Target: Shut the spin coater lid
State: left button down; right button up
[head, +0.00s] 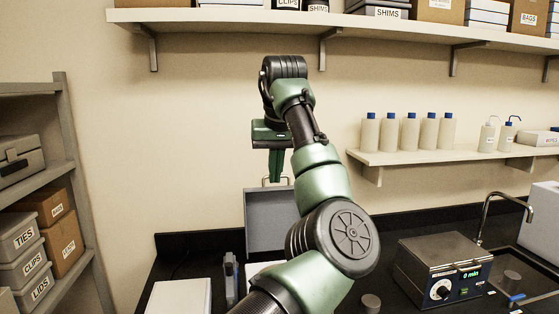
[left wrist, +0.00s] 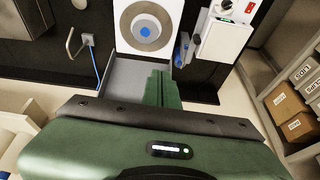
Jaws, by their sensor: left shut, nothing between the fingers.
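The spin coater lid (head: 262,225) is a grey panel standing raised, with a thin handle (head: 287,180) at its top edge. In the left wrist view the lid (left wrist: 120,78) stands at the near side of the white spin coater (left wrist: 125,42), whose round bowl (left wrist: 147,22) is uncovered. In the head view my arm hides most of the coater. My left gripper (head: 275,180) is shut and empty, pointing down at the lid's top edge beside the handle. Its fingers (left wrist: 163,75) overlap the lid in the left wrist view; I cannot tell whether they touch it. My right gripper is out of view.
A white box (head: 178,298) and a grey-blue upright item (head: 230,275) stand left of the coater. A bottle shelf (head: 435,158) and an upper shelf (head: 230,15) jut from the wall.

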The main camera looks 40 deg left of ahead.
aim_at(270, 212)
jog(key=i+j, duration=0.85)
jog(key=j, duration=0.2)
